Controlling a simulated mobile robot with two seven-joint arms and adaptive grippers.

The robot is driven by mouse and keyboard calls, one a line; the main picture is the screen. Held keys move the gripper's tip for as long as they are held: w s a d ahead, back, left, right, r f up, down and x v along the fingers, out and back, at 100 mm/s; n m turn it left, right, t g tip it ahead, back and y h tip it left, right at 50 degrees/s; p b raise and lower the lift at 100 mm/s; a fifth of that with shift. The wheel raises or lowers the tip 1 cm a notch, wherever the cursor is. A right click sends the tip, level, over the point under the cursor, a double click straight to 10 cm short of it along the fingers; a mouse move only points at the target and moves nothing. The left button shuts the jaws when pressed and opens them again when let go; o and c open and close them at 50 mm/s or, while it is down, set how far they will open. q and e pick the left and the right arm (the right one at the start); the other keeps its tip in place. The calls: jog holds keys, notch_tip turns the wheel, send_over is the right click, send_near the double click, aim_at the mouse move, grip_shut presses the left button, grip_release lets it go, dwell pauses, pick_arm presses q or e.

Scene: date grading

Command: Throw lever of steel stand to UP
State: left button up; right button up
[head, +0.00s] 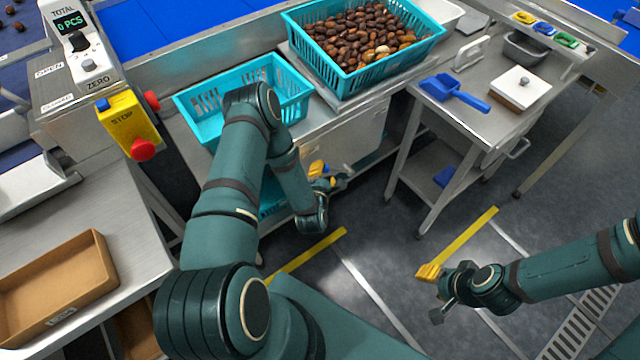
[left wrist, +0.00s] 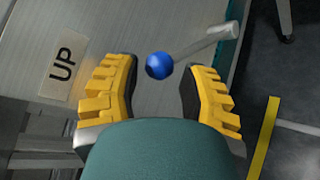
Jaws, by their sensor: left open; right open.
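The steel stand (head: 345,140) is below the teal baskets in the head view. In the left wrist view its panel (left wrist: 145,25) carries an UP label (left wrist: 63,65) at the left. The lever (left wrist: 195,47) has a blue ball knob (left wrist: 159,65) and a grey rod running up and right from it. My left gripper (left wrist: 160,90) is open, with the knob showing between its yellow fingers; no grip on it is visible. In the head view my left gripper (head: 328,177) is by the stand's front, partly hidden by my arm. My right gripper (head: 434,292) is open and empty above the floor.
A full basket of dates (head: 345,75) and an emptier teal basket (head: 205,130) sit on the stand. A steel table (head: 455,118) with a blue scoop (head: 455,92) stands to the right. A stop box (head: 128,120) is at the left. Floor between is clear.

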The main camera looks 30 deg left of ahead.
pick_arm(q)
jog(key=v, duration=1)
jog(key=shift+s, duration=0.35)
jog(key=shift+d+r, duration=0.1)
jog(key=s+d+r+m+g+h, duration=0.1)
jog(key=d+m+g+h, duration=0.65)
jog(key=d+m, duration=0.75)
jog(key=s+d+r+m+g+h, duration=0.1)
jog(key=s+r+m+g, duration=0.2)
jog(key=s+m, duration=0.4)
jog(key=shift+d+r+m+g+h, duration=0.2)
jog(key=shift+r+m+g+h, duration=0.4)
jog(key=shift+m, duration=1.9)
jog(key=shift+f+y, duration=0.2)
jog(key=shift+y, duration=0.05)
